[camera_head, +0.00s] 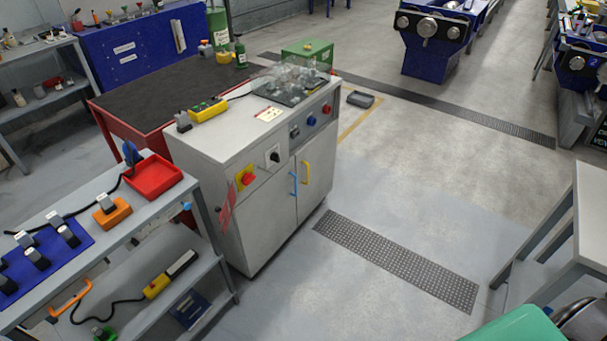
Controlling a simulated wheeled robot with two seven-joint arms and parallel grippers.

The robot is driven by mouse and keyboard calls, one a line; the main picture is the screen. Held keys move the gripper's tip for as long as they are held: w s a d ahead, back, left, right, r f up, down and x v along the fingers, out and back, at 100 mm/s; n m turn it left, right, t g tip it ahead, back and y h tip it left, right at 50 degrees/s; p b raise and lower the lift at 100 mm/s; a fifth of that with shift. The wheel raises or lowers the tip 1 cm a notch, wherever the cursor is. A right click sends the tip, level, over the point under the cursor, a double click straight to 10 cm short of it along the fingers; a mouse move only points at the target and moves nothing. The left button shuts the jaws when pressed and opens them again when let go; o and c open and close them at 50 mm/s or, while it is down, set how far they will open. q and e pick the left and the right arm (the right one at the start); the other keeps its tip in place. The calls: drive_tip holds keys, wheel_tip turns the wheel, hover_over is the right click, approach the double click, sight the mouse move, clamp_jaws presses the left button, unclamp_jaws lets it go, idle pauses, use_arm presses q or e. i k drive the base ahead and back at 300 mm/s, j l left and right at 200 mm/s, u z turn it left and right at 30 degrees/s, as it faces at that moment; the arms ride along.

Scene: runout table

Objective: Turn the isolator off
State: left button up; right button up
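A grey cabinet (218,152) stands in the middle of the view. On the left part of its front is a rotary switch with a red knob on a yellow plate, which looks like the isolator (247,178). The knob appears tilted, but its setting is too small to read. A red tag (228,210) hangs by the cabinet's left front edge, below and left of the isolator. A black rotary knob on a white plate (272,156) sits to the right of the isolator. Neither of my grippers is in view.
A grey shelf trolley (150,212) with a red tray (153,177) stands close to the cabinet's left. The floor (410,190) before the cabinet is clear. A grey table (590,215) stands at the right.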

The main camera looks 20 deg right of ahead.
sight(247, 180)
drive_tip(key=z, duration=0.2)
drive_tip(key=i+l+u, duration=0.1)
drive_tip(key=l, duration=0.25)
drive_tip(key=i+l+u, duration=0.1)
drive_tip(key=i+l, duration=0.2)
drive_tip(key=i+l+u, duration=0.1)
drive_tip(key=l, duration=0.35)
drive_tip(key=i+l+u, duration=0.1)
drive_tip(key=l, duration=0.25)
drive_tip(key=i+l+u, duration=0.1)
drive_tip(key=i+l, duration=0.15)
drive_tip(key=l, duration=0.15)
